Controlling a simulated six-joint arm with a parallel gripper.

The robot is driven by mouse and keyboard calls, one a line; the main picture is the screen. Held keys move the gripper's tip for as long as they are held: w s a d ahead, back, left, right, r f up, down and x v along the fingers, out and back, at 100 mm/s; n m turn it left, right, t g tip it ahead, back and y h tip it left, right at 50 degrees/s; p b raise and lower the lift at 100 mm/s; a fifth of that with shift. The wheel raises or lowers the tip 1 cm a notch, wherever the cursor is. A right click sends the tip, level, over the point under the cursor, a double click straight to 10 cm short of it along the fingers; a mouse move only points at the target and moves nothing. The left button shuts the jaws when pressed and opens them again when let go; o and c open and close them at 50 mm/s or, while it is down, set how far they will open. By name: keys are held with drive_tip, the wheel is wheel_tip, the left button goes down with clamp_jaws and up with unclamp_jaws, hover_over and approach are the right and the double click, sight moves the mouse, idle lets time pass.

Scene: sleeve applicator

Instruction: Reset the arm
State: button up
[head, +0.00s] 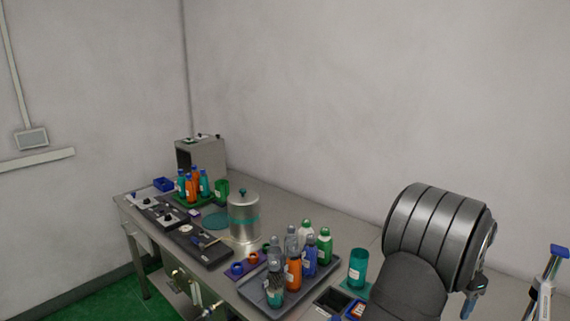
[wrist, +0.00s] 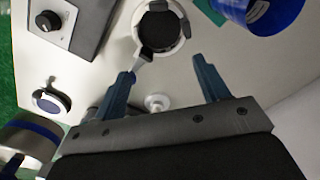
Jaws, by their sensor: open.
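My gripper (wrist: 163,67) shows in the wrist view with its two blue fingers spread apart. Nothing is held between them. Beyond the fingertips is a white round fitting with a black centre (wrist: 158,26); a grey tab on its near edge lies close to the left fingertip, and I cannot tell whether they touch. A small white knob (wrist: 157,102) shows between the fingers, nearer the palm. In the head view a large dark rounded arm part fills the lower right, and the gripper cannot be made out clearly there.
The bench (head: 285,208) runs along the wall. A grey tray (head: 262,301) holds several bottles; a metal canister (head: 243,217) stands behind it. A teal container (head: 357,268) stands near the arm. In the wrist view a blue cup (wrist: 262,12) is at top right and a grey box (wrist: 70,22) at top left.

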wheel_tip(320, 180, down, 5)
drive_tip(key=shift+r, duration=2.15)
drive_tip(key=shift+f, duration=0.1)
drive_tip(key=s+a+r, duration=0.2)
drive_tip(key=a+r, duration=0.2)
drive_tip(key=r, duration=0.3)
drive_tip(key=shift+s+a, duration=0.15)
drive_tip(key=shift+s, duration=0.25)
